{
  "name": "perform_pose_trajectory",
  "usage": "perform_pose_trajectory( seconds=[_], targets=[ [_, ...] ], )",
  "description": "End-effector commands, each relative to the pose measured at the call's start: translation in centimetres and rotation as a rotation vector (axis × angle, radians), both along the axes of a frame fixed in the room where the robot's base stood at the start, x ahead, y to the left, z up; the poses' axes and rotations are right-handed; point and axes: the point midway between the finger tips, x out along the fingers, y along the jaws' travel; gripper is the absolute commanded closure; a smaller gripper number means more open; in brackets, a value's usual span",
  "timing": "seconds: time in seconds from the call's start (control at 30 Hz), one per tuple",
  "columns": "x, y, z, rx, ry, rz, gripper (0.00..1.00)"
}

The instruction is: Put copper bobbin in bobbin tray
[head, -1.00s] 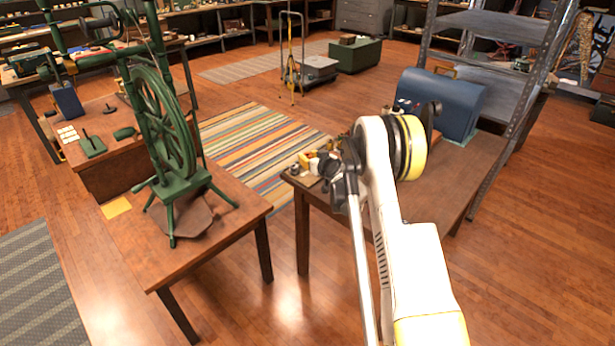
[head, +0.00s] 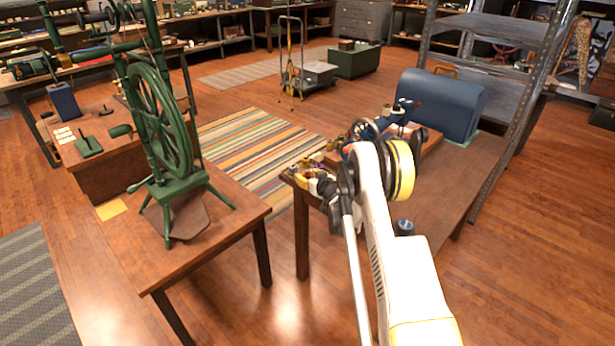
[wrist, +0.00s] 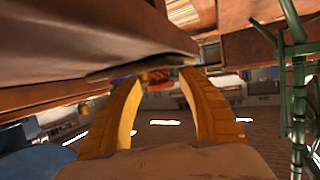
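My gripper (head: 304,177) is at the far left corner of the right-hand table (head: 465,175), beside small bobbin-like items (head: 318,163). In the wrist view, which looks upside down, my gripper (wrist: 160,78) has its two yellow fingers apart. A small orange-red item (wrist: 158,75) and a purple one (wrist: 122,80) show near or beyond the fingertips, by the table edge (wrist: 90,50). I cannot tell whether either item touches a finger. I cannot tell which item is the copper bobbin, and the bobbin tray cannot be made out clearly.
A blue sewing machine (head: 378,130) and a blue domed case (head: 440,103) stand on the same table. A small dark blue object (head: 404,228) is near my arm. A green spinning wheel (head: 165,120) stands on the left table (head: 230,200). Open floor lies between the tables.

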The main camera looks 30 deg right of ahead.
Motion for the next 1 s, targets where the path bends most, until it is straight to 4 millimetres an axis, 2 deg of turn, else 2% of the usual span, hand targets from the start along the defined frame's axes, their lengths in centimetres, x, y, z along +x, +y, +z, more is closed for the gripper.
perform_pose_trajectory(
  seconds=[0.37,0.47,0.8,1.0],
  targets=[
    [-0.2,0.0,0.5,0.000,0.000,0.000,0.52],
    [-1.6,0.0,1.1,0.000,0.000,-0.001,0.52],
    [-8.6,0.4,3.7,0.001,0.000,-0.001,0.52],
    [-10.9,0.5,4.4,0.001,0.000,0.000,0.52]
  ],
)
